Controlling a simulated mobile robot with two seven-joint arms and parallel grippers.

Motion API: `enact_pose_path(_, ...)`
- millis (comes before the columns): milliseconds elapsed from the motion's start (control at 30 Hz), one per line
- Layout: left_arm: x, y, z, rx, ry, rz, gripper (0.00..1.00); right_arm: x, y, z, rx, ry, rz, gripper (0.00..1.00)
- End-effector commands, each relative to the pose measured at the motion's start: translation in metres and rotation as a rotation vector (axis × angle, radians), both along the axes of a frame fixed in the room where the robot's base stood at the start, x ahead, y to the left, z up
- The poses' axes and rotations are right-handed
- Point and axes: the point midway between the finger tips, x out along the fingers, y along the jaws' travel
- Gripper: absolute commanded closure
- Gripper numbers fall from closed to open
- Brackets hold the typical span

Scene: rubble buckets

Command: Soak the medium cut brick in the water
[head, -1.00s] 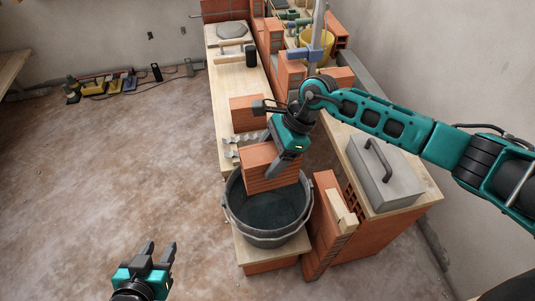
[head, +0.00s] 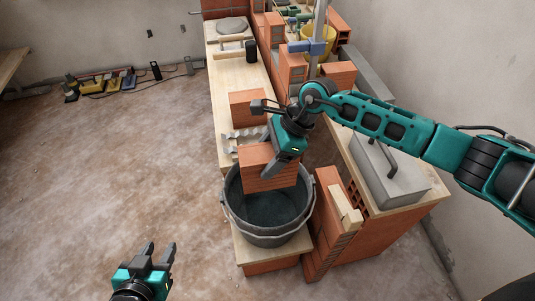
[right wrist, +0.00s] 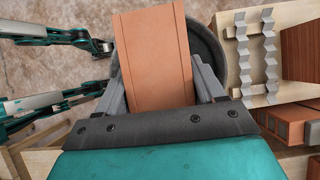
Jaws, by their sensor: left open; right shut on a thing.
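A cut brick (head: 268,167) is held between the fingers of my right gripper (head: 280,165), above the far part of the dark bucket's opening. The brick also fills the middle of the right wrist view (right wrist: 153,62), with a finger on each side. The bucket (head: 258,238) stands on a wooden board, and dark water (head: 270,207) shows inside it. The brick's underside is hidden, so I cannot tell whether it touches the water. My left gripper (head: 158,254) is open and empty over the floor, left of the bucket.
Another brick (head: 247,108) and wavy metal strips (head: 243,137) lie on the long plank behind the bucket. A grey block with a handle (head: 388,178) sits on a board at right. Upright bricks (head: 330,220) stand close right of the bucket.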

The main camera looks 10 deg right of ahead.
Motion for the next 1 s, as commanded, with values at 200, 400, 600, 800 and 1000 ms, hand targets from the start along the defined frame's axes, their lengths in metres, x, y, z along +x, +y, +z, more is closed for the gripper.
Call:
enact_pose_path(200,0.001,-0.002,-0.027,-0.005,0.009,-0.003,0.57,0.001,0.001,-0.029,0.003,-0.004,0.000,0.91)
enact_pose_path(400,0.005,-0.015,-0.032,-0.028,0.007,-0.019,0.57,0.001,0.001,-0.051,0.004,-0.005,0.000,0.91)
enact_pose_path(600,0.009,-0.022,-0.040,-0.043,0.006,-0.032,0.57,0.001,0.000,-0.073,0.004,-0.005,0.000,0.91)
enact_pose_path(800,0.013,-0.028,-0.049,-0.051,-0.002,-0.045,0.57,0.001,0.001,-0.095,0.003,-0.004,0.000,0.91)
enact_pose_path(1000,0.017,-0.029,-0.059,-0.052,-0.012,-0.049,0.57,0.001,0.001,-0.114,0.004,-0.004,0.001,0.91)
